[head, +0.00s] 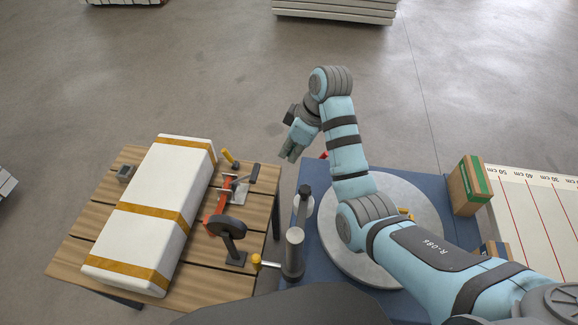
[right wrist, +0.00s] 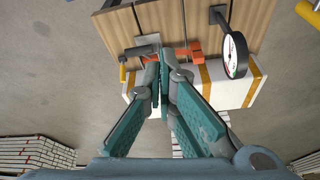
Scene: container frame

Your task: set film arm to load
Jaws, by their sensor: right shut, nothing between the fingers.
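My right gripper (head: 290,152) hangs at the end of the pale blue arm, in the air above the gap between the wooden table and the blue table. In the right wrist view its fingers (right wrist: 165,60) are together and empty. On the blue table (head: 402,186) stands a grey cylindrical post (head: 293,252) with a side rod ending in a yellow knob (head: 255,261). This looks like the film arm, but I cannot be sure, nor read its setting. My gripper is apart from it. A grey round turntable (head: 421,217) is partly hidden by my arm.
The slatted wooden table (head: 88,217) holds a long white package (head: 150,222) with orange-brown straps, an orange bar (head: 216,207) and a round dial (head: 226,228), also in the right wrist view (right wrist: 236,54). A cardboard box (head: 468,187) stands at right.

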